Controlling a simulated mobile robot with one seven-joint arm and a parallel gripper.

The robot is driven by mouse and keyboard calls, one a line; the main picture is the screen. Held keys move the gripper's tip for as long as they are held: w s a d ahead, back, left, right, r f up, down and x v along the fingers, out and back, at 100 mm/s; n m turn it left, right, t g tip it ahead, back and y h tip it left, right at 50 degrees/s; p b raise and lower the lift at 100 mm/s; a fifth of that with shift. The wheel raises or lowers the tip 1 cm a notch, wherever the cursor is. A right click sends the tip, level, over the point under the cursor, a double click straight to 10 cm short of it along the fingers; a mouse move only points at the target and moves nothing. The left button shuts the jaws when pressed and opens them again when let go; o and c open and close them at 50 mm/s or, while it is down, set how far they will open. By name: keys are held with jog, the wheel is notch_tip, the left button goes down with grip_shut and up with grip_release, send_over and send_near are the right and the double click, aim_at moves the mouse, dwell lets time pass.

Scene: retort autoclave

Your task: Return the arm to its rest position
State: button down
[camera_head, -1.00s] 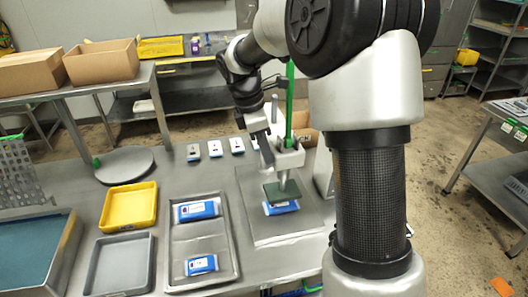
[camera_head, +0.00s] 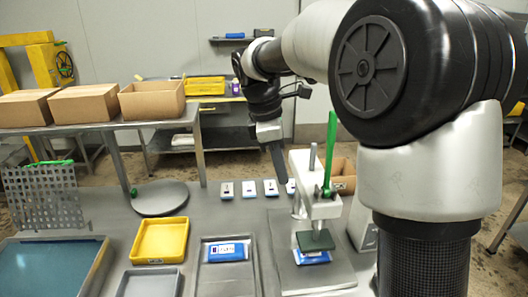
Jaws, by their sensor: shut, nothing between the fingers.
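My gripper (camera_head: 280,182) hangs at the end of my arm, pointing down, just left of the hand press in the head view. Its narrow fingers are together with nothing visible between them. It looks apart from the press. My arm reaches in from the upper right and hides part of the right side. The press (camera_head: 316,195) has a green lever (camera_head: 330,152) standing up and a dark green square plate (camera_head: 315,240). A blue-and-white packet (camera_head: 313,257) lies under that plate.
A tray (camera_head: 203,275) holds another blue packet (camera_head: 227,251). A yellow tray (camera_head: 160,241), a round grey plate (camera_head: 160,198) and several small white cards (camera_head: 249,189) share the steel table. Cardboard boxes (camera_head: 152,100) stand on a bench behind. A perforated rack (camera_head: 44,198) stands left.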

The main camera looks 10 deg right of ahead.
jog(key=s+d+m+t+y, duration=0.2)
jog(key=s+m+t, duration=0.3)
jog(key=s+m, duration=1.1)
jog(key=s+d, duration=0.1)
jog(key=s, duration=0.5)
jog(key=shift+s+r+t+y, duration=0.3)
jog(key=shift+s, duration=0.1)
